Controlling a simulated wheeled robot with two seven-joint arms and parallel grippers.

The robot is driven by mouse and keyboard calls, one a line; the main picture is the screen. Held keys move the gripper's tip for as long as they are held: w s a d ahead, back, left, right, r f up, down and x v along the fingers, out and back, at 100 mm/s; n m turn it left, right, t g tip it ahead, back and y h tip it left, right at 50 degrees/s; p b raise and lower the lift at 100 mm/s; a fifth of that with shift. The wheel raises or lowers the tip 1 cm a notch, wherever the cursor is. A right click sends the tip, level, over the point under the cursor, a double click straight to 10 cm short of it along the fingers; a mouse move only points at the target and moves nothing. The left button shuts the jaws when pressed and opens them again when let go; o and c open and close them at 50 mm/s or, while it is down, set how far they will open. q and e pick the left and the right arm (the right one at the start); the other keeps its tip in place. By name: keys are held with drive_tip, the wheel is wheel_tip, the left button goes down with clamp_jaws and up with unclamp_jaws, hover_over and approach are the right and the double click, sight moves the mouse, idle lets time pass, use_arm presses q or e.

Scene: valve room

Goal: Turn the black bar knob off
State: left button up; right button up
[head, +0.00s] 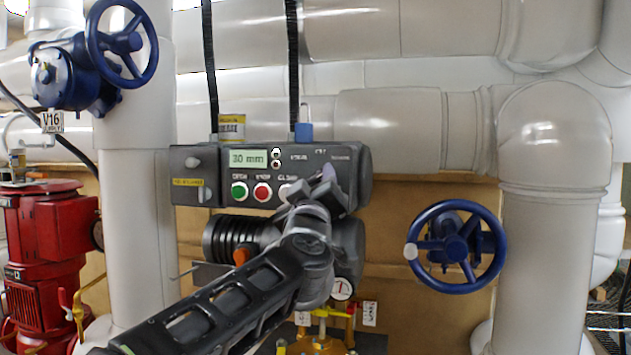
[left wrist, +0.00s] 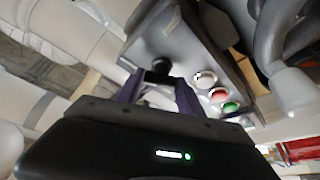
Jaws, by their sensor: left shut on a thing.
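The grey control box (head: 350,183) hangs in the middle of the head view, with a lit display reading 30 mm. My left gripper (head: 328,184) reaches its right part from below and covers the knob there in that view. In the left wrist view the black bar knob (left wrist: 160,68) stands out from the box face (left wrist: 160,40), between the two fingers of my left gripper (left wrist: 159,84). The fingers are shut on it. The knob's exact angle is hard to tell. My right gripper is not in view.
Green (head: 239,191), red (head: 262,192) and white buttons sit just left of my gripper, partly covered. Blue handwheels stand at right (head: 455,247) and upper left (head: 122,42). A red pump (head: 48,255) is at left. Thick white pipes (head: 545,250) surround the box.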

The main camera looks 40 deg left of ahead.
use_arm(q)
drive_tip(key=shift+d+r+n+g+y+p, duration=0.15)
drive_tip(key=shift+n+g+p, duration=0.1)
drive_tip(key=shift+n+p, duration=0.4)
drive_tip(key=shift+a+r+n+g+y+p, duration=0.15)
drive_tip(key=shift+n+g+p, duration=0.1)
drive_tip(key=shift+n+p, duration=0.35)
drive_tip(key=n+g+p, duration=0.1)
drive_tip(key=n, duration=0.1)
drive_tip(key=n+p, duration=0.2)
drive_tip(key=shift+d+g+y, duration=0.15)
drive_tip(key=shift+g+y, duration=0.15)
drive_tip(key=shift+g, duration=0.1)
drive_tip(key=n+g+p, duration=0.1)
drive_tip(key=n+p, duration=0.1)
drive_tip(key=n, duration=0.2)
drive_tip(key=shift+p, duration=0.35)
drive_tip(key=shift+n+g+h+p, duration=0.4)
drive_tip(key=shift+n+g+p, duration=0.25)
drive_tip(key=shift+n, duration=0.6)
drive_tip(key=shift+f, duration=0.1)
drive_tip(key=o, duration=1.4)
